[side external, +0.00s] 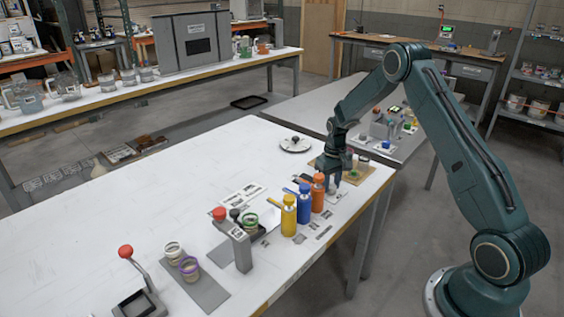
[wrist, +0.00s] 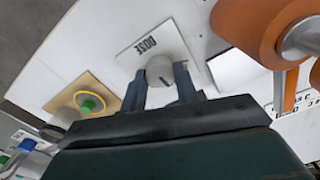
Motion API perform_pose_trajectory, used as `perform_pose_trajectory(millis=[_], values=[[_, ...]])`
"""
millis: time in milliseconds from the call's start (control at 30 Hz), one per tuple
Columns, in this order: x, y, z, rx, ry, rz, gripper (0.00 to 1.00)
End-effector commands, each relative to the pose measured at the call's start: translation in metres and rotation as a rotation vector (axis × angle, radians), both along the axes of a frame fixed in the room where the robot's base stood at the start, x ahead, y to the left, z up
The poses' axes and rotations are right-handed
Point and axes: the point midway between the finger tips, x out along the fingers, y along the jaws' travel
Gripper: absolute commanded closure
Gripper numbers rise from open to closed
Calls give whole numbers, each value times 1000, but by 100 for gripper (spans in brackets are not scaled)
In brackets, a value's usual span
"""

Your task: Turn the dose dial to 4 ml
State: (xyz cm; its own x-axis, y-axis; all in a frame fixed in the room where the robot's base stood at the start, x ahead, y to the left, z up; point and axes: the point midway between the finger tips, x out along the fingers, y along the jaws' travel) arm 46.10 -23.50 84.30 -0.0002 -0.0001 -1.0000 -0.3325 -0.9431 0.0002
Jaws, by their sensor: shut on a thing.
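The dose dial is a round grey knob (wrist: 161,70) on a white plate (wrist: 133,58) printed "DOSE" in the wrist view. A short dark mark shows on the knob's face near my gripper. My gripper (wrist: 160,82) is shut on the knob, one finger on each side of it. The scale values around the dial cannot be read. In the side external view my gripper (side external: 331,178) is low over the right part of the white table, behind the orange bottle, and the dial is hidden there.
An orange bottle (side external: 318,192), a blue bottle (side external: 304,203) and a yellow bottle (side external: 289,215) stand close in front of my gripper. The orange bottle (wrist: 258,28) looms at the wrist view's right. A tan board (side external: 357,174) lies beside my gripper.

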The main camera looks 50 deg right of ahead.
Motion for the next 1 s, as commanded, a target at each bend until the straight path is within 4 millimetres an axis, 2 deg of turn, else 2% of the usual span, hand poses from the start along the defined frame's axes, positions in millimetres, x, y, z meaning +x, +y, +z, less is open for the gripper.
perform_pose_trajectory(millis=[300,733,767,833,1000], values=[[0,0,0,0,1,-110,92],[0,0,0,0,1,-119,92],[0,0,0,0,1,-119,64],[0,0,0,0,0,-119,50],[0,0,0,0,0,-118,48]])
